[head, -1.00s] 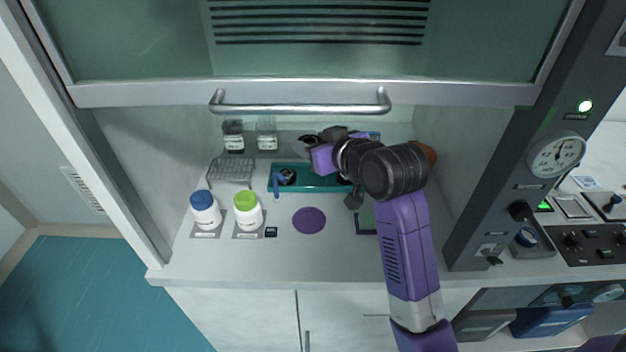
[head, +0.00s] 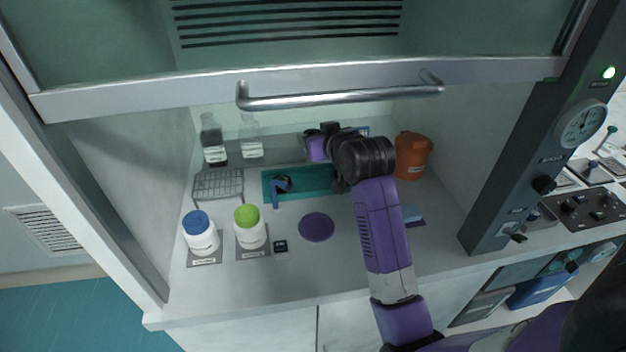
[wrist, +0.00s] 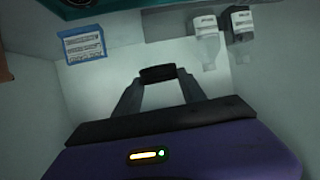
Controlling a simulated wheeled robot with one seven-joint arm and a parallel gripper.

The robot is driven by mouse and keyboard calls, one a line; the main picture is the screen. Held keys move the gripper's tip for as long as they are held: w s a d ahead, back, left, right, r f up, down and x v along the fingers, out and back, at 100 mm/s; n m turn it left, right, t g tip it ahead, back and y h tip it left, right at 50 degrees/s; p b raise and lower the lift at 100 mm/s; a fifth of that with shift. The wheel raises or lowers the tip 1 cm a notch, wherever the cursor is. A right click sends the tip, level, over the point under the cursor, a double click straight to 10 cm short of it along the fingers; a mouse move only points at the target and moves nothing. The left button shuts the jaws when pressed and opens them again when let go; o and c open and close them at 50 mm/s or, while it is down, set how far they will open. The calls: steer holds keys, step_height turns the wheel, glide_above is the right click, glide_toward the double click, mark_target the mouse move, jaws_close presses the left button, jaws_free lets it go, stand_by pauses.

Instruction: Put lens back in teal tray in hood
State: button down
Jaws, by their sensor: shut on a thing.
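The teal tray (head: 296,184) lies on the hood floor toward the back, and its edge shows along the top of the wrist view (wrist: 115,15). A dark round piece with a blue handle (head: 281,184) stands at its left part. My gripper (wrist: 158,84) is shut on a small black-rimmed thing, seemingly the lens (wrist: 158,72), between the two grey fingertips. In the head view, my purple gripper body is behind the tray, and my arm hides the fingertips, the held thing and the tray's right end. The height of the held thing is unclear.
An orange container (head: 412,155) stands right of my arm. Blue-capped (head: 200,234) and green-capped (head: 250,228) jars stand in front. The sash handle (head: 340,97) crosses above; a purple disc (head: 316,227) lies in front.

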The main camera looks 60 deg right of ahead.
mark_target(315, 186)
step_height(315, 186, down, 14)
steer(key=shift+r, duration=0.15)
stand_by(0.3)
steer(key=shift+f+b, duration=0.35)
steer(key=shift+b, duration=0.1)
